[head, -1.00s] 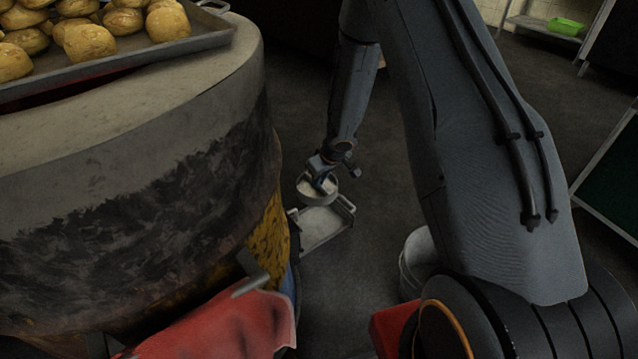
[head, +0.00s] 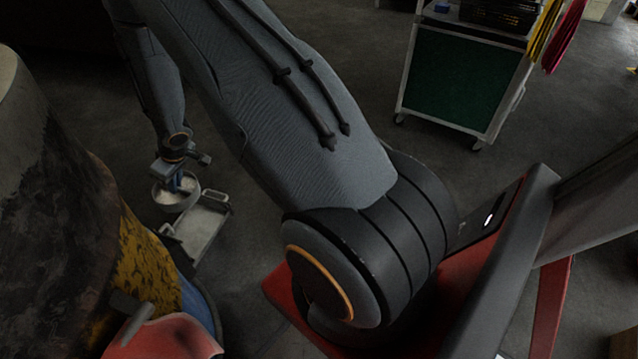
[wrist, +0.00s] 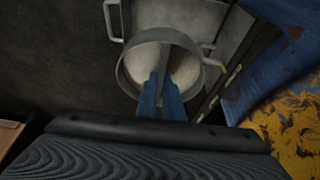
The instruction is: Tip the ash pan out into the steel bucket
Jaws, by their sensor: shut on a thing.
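A round pan of pale matter (wrist: 121,72), which I take to be the ash pan, is under my gripper (wrist: 161,82) in the wrist view. The blue fingers reach inside its rim and are shut on a part at its middle; the fingers hide the exact grip. In the head view the pan (head: 160,199) is level beside the oven's lower side, with my gripper (head: 177,186) above it. It overlaps a grey rectangular tray (head: 207,226); I cannot tell whether it touches it. The steel bucket is not clearly visible.
A green-panelled cart (head: 455,80) stands at the back right. Dark open floor (head: 345,75) lies between.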

